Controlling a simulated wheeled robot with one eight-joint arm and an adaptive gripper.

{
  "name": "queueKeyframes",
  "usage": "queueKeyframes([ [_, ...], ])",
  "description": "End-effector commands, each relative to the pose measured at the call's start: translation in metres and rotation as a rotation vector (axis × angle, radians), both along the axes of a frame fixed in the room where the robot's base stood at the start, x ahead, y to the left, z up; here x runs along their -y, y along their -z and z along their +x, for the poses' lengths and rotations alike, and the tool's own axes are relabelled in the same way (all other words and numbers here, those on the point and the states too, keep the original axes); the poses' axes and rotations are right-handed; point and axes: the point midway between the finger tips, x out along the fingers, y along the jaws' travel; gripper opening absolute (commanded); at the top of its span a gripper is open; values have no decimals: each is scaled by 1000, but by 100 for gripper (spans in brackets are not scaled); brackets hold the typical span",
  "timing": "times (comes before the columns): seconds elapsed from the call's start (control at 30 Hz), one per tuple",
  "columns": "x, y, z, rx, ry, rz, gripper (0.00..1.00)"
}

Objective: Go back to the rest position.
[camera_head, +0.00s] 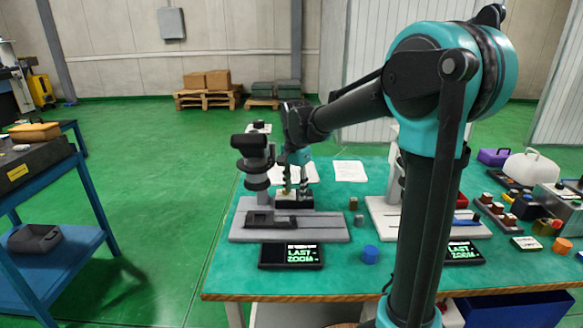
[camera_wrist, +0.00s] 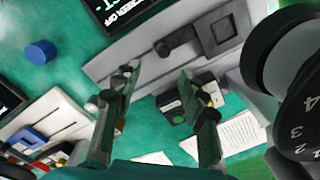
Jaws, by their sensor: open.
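My gripper (camera_wrist: 158,72) is open in the wrist view, its two dark green fingers apart with nothing held between them. In the head view my gripper (camera_head: 291,188) points down over the back of the green table (camera_head: 335,270), beside the dark column of a microscope-like instrument (camera_head: 254,165). A small black and pale box (camera_head: 294,199) stands just below the fingers. It also shows in the wrist view (camera_wrist: 178,113), with a green button, partly behind the right finger. Whether a finger touches it, I cannot tell.
The instrument's grey base (camera_head: 290,232) and a black display (camera_head: 291,256) lie in front. A blue cylinder (camera_head: 370,254) and small grey blocks stand right of them. A second grey base (camera_head: 382,213) is partly behind my arm. Papers (camera_head: 350,171) lie at the back.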

Motion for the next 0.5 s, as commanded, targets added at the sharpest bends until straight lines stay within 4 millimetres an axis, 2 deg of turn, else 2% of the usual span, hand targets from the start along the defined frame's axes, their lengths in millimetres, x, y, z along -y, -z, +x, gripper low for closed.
queueKeyframes([
  [0.17, 57, 26, -40, 76, -152, 11, 42],
  [0.3, 105, 56, -86, 164, -322, -3, 42],
  [0.5, 155, 100, -156, 271, -549, -66, 42],
])
